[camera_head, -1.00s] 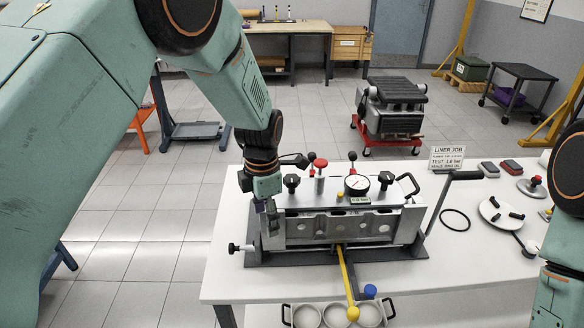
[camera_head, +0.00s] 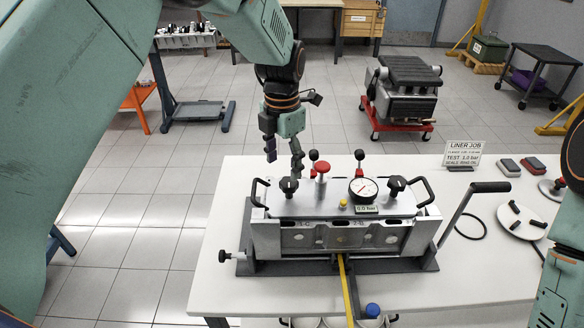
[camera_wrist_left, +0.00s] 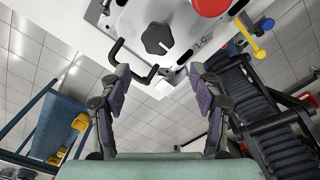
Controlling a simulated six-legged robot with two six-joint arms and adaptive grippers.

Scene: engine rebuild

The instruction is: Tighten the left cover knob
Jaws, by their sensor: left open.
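The left cover knob (camera_head: 289,185) is a black lobed knob on the left end of the grey cover plate (camera_head: 325,203) of the engine block fixture. My left gripper (camera_head: 284,160) is open and empty, with its fingers pointing down just above the knob. In the left wrist view, the knob (camera_wrist_left: 157,39) lies ahead of the open fingers (camera_wrist_left: 158,76), apart from both fingertips. The right cover knob (camera_head: 397,184) is a similar black knob at the other end. My right gripper is out of view; only part of my right arm shows at the right edge.
A red knob (camera_head: 322,168) and a dial gauge (camera_head: 363,188) stand on the cover to the right. A black handle (camera_head: 259,192) rises at its left end. A yellow-handled lever (camera_head: 347,285) sticks out in front. The white table (camera_head: 215,235) is clear at left.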

